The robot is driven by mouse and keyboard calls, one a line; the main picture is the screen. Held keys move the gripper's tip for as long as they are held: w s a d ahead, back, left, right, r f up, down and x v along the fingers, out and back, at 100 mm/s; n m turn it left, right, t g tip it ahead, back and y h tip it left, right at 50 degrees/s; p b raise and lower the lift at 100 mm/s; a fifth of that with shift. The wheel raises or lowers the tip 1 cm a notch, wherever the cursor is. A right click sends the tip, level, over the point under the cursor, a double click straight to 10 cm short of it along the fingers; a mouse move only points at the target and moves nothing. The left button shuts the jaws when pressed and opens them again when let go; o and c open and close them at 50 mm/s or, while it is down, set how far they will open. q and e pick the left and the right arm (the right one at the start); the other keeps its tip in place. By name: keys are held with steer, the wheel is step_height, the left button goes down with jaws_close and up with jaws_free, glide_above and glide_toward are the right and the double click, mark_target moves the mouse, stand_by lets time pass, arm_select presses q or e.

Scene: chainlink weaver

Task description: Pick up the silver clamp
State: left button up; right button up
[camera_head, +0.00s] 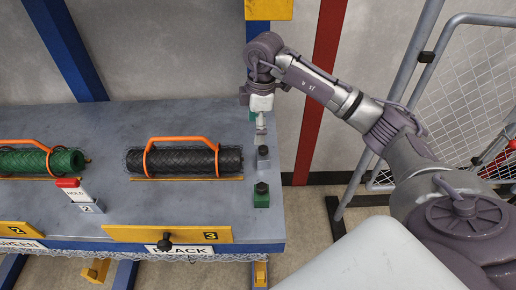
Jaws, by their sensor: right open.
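A small silver-grey block with a dark knob on top, which looks like the silver clamp (263,161), stands near the right edge of the grey table (190,118). My right gripper (261,124) points down just behind it, farther from me, with a small gap between them in the picture. The right gripper is open, and nothing shows held in it. My left gripper is not in view.
A green block with a dark knob (261,197) stands in front of the silver one. A black mesh roll (200,161) with an orange handle and a green roll (50,161) lie to the left. A wire-mesh rack (475,95) stands at the right.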

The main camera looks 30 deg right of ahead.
mark_target(263, 156)
steer(key=shift+s+d+m+h, duration=0.15)
steer(key=shift+d+m+h, duration=0.35)
steer(key=shift+d, duration=0.7)
step_height(263, 156, down, 7)
steer(key=shift+f+p, duration=0.1)
steer(key=shift+p, duration=0.55)
step_height(263, 156, down, 5)
steer(key=shift+s+a+r+p, duration=0.1)
steer(key=shift+a+r+p, duration=0.1)
steer(key=shift+p, duration=0.7)
steer(key=shift+f, duration=0.5)
steer(key=c, duration=1.4)
